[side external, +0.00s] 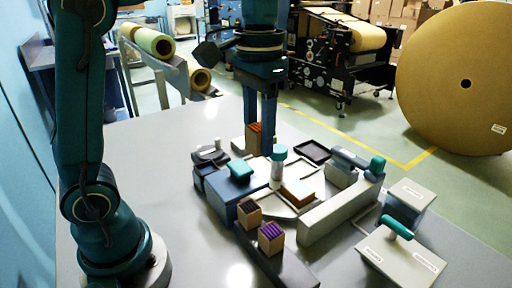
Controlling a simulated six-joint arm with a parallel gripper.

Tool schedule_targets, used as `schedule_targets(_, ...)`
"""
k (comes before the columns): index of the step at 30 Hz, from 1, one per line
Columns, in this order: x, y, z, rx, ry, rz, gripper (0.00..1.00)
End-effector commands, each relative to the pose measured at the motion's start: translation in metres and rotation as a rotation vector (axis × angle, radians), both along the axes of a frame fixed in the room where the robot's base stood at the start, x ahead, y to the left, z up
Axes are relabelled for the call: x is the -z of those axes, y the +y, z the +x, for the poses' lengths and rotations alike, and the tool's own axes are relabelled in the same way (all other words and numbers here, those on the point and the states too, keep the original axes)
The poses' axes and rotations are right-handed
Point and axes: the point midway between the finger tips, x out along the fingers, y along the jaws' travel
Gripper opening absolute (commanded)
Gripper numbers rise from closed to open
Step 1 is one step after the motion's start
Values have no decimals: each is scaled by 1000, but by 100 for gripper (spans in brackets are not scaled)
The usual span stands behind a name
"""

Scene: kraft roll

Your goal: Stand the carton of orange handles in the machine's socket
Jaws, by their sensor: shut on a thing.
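The carton of orange handles (253,139) is a small tan box with orange-red tops showing. My gripper (260,145) points straight down and is shut on this carton, at the back of the machine. The carton looks upright; I cannot tell whether its base touches anything. The machine (223,203) is a low blue, grey and white unit on the table, with a teal knob on its left block. I cannot make out the socket clearly.
A carton of purple handles (271,239) and a carton of dark handles (249,214) stand on a dark rail in front. A teal-capped cylinder (277,168) rises mid-machine beside an orange-brown block (298,193). Grey boxes (402,252) stand at right. The left tabletop (170,200) is clear.

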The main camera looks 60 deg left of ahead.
Motion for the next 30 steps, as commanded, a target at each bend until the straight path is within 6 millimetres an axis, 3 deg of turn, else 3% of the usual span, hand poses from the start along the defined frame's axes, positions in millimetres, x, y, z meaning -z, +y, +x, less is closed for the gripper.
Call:
schedule_targets(10,0,95,9,-17,0,-1,0)
schedule_targets(15,0,143,0,-15,-1,-1,0)
schedule_targets(21,1,184,-16,-13,-1,-1,0)
schedule_targets(23,1,195,-21,-12,-1,-1,0)
schedule_targets(30,37,193,-21,-2,4,-5,0)
